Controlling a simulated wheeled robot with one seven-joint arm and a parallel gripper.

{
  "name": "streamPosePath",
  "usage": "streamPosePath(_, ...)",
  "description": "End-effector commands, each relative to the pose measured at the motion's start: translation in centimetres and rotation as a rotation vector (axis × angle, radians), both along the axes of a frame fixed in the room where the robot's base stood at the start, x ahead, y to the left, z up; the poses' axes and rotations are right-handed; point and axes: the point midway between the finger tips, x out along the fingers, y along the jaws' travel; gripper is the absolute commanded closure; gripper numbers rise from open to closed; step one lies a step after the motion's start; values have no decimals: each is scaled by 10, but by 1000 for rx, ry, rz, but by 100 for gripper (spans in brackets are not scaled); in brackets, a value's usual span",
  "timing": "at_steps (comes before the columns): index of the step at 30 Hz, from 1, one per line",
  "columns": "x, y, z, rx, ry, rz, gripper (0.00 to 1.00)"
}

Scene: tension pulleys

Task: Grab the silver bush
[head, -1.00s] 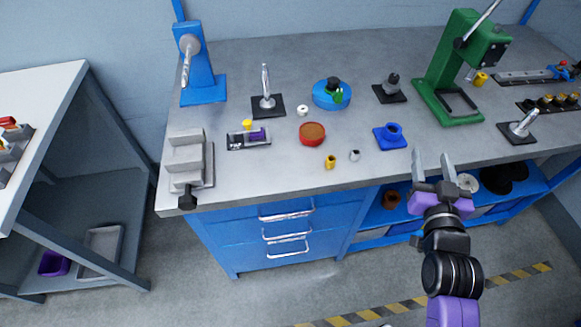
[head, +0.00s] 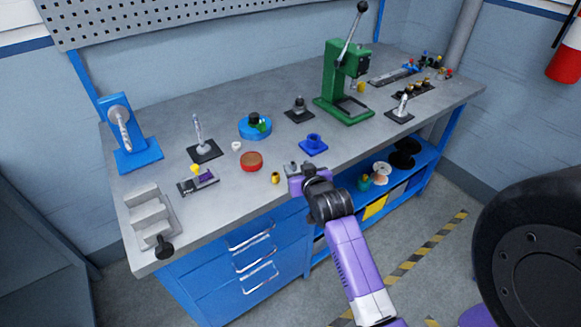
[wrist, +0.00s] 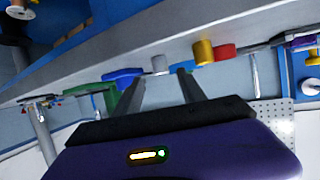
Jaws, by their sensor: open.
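The silver bush (wrist: 160,64) is a small grey cylinder on the bench top, near the front edge. In the wrist view it appears between and just beyond the two fingertips of my gripper (wrist: 161,75). The fingers are apart and nothing is held. In the head view my gripper (head: 302,170) is at the bench's front edge, just right of the yellow bush (head: 275,177). There I cannot clearly separate the silver bush from the gripper's fingers.
A red disc (head: 252,162) lies left of the yellow bush, and a blue flanged part (head: 313,144) lies behind my gripper. A green press (head: 345,90) stands farther back. The bench (head: 225,215) has blue drawers and a shelf below its front edge.

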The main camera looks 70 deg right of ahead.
Motion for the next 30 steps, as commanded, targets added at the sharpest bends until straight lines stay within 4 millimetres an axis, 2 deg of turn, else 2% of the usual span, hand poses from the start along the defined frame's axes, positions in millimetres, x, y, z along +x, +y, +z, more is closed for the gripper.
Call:
streamPosePath(9,27,-25,-15,-1,1,0,52)
streamPosePath(20,31,-29,-19,-1,0,1,52)
streamPosePath(27,31,-29,-19,-1,0,1,99)
streamPosePath(30,31,-29,-19,-1,0,1,100)
